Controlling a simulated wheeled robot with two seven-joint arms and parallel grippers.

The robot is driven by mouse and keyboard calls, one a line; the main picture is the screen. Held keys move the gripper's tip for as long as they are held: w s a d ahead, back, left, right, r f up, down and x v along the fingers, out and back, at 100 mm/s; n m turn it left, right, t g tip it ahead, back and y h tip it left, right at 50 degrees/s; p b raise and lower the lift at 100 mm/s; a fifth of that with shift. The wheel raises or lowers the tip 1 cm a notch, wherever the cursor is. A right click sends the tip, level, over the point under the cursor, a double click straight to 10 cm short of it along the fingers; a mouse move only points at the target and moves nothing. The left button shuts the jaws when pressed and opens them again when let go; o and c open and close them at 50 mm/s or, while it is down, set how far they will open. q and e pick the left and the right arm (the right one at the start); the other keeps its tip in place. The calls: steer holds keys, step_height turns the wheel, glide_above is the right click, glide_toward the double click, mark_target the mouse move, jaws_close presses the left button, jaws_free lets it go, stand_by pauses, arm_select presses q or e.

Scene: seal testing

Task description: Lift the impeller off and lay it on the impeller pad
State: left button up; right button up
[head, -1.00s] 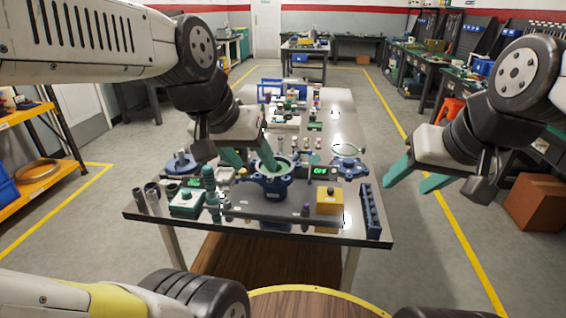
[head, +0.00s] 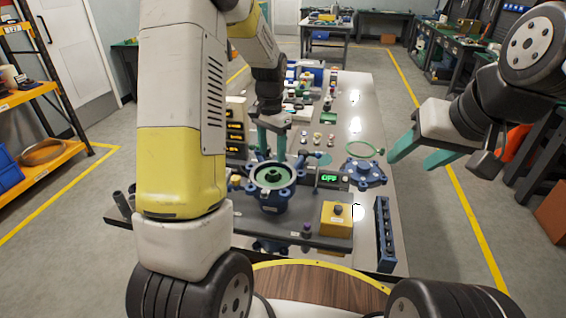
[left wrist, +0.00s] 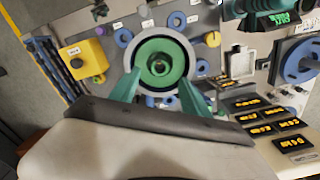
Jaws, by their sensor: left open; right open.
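The green impeller (head: 272,175) sits inside the round pale rim of the blue pump housing (head: 270,199). In the left wrist view the impeller (left wrist: 160,62) shows as a green disc with a dark centre hub. My left gripper (head: 272,152) is open and empty, just behind and above the housing in the head view. In the left wrist view its two green fingers are spread toward the near side of the impeller; I cannot tell whether they touch anything. My right gripper (head: 417,157) is open and empty, right of the table. I cannot make out the impeller pad.
A yellow box (head: 336,221) with a knob and a dark blue rack (head: 384,235) stand at the table's front right. A blue flanged part (head: 365,174) with a green ring (head: 365,149) is right of the housing. Dark yellow-lettered labels (left wrist: 268,115) show in the left wrist view.

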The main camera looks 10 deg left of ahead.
arm_select(q)
step_height(320, 180, down, 7)
steer(key=shift+w+f, duration=0.15)
steer(key=shift+f, duration=0.05)
steer(key=shift+c, duration=0.2)
jaws_close()
